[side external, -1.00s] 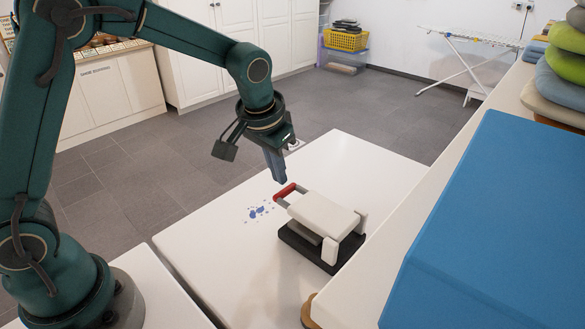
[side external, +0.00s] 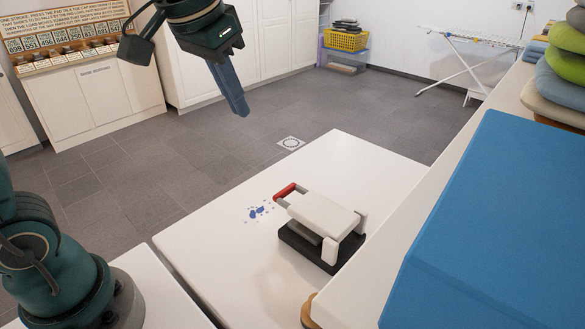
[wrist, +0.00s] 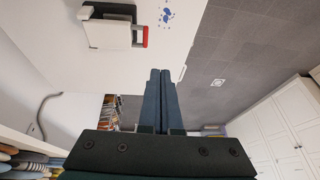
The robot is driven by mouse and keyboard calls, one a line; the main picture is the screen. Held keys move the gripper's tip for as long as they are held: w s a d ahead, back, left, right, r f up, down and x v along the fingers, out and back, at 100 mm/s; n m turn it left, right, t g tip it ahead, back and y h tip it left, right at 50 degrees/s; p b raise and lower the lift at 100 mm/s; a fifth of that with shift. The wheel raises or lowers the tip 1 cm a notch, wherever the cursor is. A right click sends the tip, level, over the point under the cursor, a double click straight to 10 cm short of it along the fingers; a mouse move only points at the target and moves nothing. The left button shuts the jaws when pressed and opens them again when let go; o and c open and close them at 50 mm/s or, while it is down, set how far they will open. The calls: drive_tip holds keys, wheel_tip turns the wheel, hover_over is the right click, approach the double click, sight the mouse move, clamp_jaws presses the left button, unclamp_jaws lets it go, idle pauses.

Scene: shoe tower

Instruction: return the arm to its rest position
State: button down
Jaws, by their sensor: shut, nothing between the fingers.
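My gripper (side external: 241,108) is shut and empty, high up at the top of the side external view, with its blue-grey fingers pointing down. In the wrist view its two fingers (wrist: 160,75) lie side by side, pressed together. My gripper is well clear of the white table and touches nothing. Most of my upper arm is out of the side external frame.
A white device with a red handle (side external: 284,190) and black base stands on the white table (side external: 200,245), beside blue spots (side external: 258,211). A large blue block (side external: 490,230) and stacked cushions (side external: 568,55) are at right. Grey floor lies open behind.

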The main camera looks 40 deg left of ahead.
drive_tip(key=s+d+f+t, duration=0.1)
drive_tip(key=s+f, duration=0.7)
drive_tip(key=s, duration=0.5)
drive_tip(key=shift+d+f+h, duration=0.15)
drive_tip(key=shift+d+h, duration=0.05)
drive_tip(key=shift+h, duration=0.2)
idle(0.9)
